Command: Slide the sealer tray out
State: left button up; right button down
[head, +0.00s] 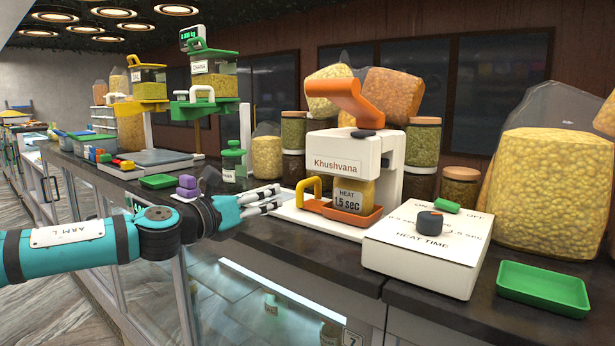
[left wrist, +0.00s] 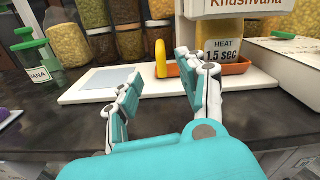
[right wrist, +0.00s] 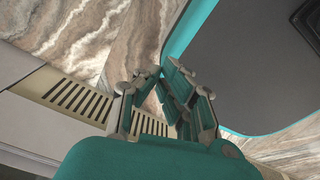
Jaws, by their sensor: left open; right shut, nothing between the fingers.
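The sealer (head: 345,165) is a white machine with an orange lever (head: 355,102) and a "Khushvana" label. Its orange tray (head: 345,213) sits low at the front, under a jar marked "HEAT 1.5 sec" (head: 352,196), with a yellow loop handle (head: 303,190) at its left end. My left gripper (head: 278,200) is open and empty, left of the handle and apart from it. In the left wrist view the handle (left wrist: 160,58) stands beyond and between the open fingers (left wrist: 162,90). My right gripper (right wrist: 172,85) is shut and empty, over the floor and away from the counter.
A white heat-time box (head: 425,250) with a dark knob (head: 430,220) stands right of the sealer. A green tray (head: 543,288) lies at the front right. Jars and large bags (head: 545,165) crowd the back. A green-lidded jar (head: 233,160) stands behind my left gripper.

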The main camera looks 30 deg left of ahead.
aim_at(299, 185)
pick_arm(q)
jog(key=w, duration=0.1)
jog(key=w+p, duration=0.1)
jog(key=w, duration=0.1)
jog(key=shift+w+d+f+p, duration=0.15)
jog(key=shift+d+p, duration=0.1)
jog(key=shift+p, duration=0.15)
jog(key=w+r+p, duration=0.1)
jog(key=p, duration=0.2)
jog(key=shift+a, duration=0.4)
jog(key=w+p, duration=0.1)
jog(key=p, duration=0.3)
jog(key=shift+w+d+f, duration=0.1)
jog(key=shift+w+d, duration=0.2)
jog(key=shift+w, duration=0.1)
jog(key=w+p, duration=0.3)
jog(key=shift+w+d+p, duration=0.3)
jog(key=w, duration=0.1)
jog(key=w+p, duration=0.2)
jog(key=w, duration=0.1)
jog(key=shift+d+f, duration=0.1)
jog(key=shift+f, duration=0.15)
jog(key=shift+w+d+f, duration=0.1)
jog(key=shift+w+f, duration=0.05)
jog(key=shift+w, duration=0.5)
pick_arm(e)
notch_tip(299, 185, up, 15)
jog(key=shift+r, duration=0.15)
pick_arm(q)
jog(key=shift+c, duration=0.3)
